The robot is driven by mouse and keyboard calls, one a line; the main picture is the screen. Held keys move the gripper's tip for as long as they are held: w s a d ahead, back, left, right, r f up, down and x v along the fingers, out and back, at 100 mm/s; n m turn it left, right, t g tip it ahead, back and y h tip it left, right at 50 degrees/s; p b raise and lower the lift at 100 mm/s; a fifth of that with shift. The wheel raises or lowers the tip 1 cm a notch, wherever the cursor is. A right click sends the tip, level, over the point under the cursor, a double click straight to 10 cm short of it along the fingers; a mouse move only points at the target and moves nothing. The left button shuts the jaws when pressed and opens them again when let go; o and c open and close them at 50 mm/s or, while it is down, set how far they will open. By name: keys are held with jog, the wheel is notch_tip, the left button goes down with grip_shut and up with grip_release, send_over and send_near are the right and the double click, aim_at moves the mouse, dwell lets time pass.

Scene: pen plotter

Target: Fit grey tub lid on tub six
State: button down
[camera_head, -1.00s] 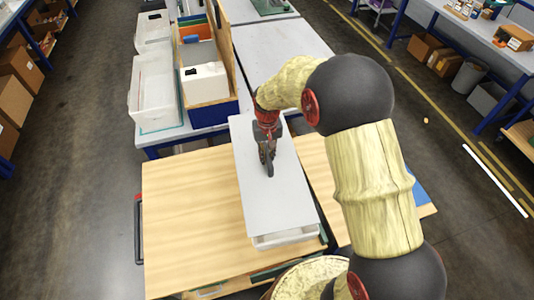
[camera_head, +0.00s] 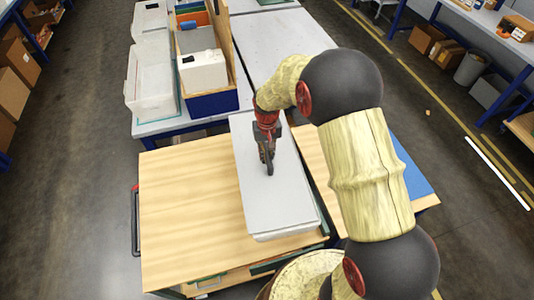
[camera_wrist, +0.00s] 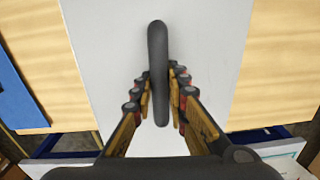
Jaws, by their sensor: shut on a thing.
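The grey tub lid (camera_head: 285,205) is a long flat panel with a dark upright handle in its middle. My gripper (camera_head: 268,160) is shut on the handle (camera_wrist: 157,45), one finger pad on each side. In the wrist view, the lid (camera_wrist: 105,50) fills the middle beneath the fingers. The lid lies over a pale tub (camera_head: 287,235), of which only a thin strip shows under the near edge. The lid looks level and very close to or on the tub; I cannot tell whether its rim is fully seated. No number on the tub is legible.
The tub stands on a wooden worktop (camera_head: 190,205) with bare room to its left. A blue mat (camera_head: 412,172) lies at the right. Behind, a grey bench holds a clear bin (camera_head: 150,85) and a blue-and-wood crate (camera_head: 212,103) with a white container (camera_head: 203,70).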

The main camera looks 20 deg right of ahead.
jog(key=c, duration=1.7)
grip_release()
jog(key=shift+c, duration=0.2)
jog(key=shift+o, duration=0.3)
notch_tip(320, 180, up, 12)
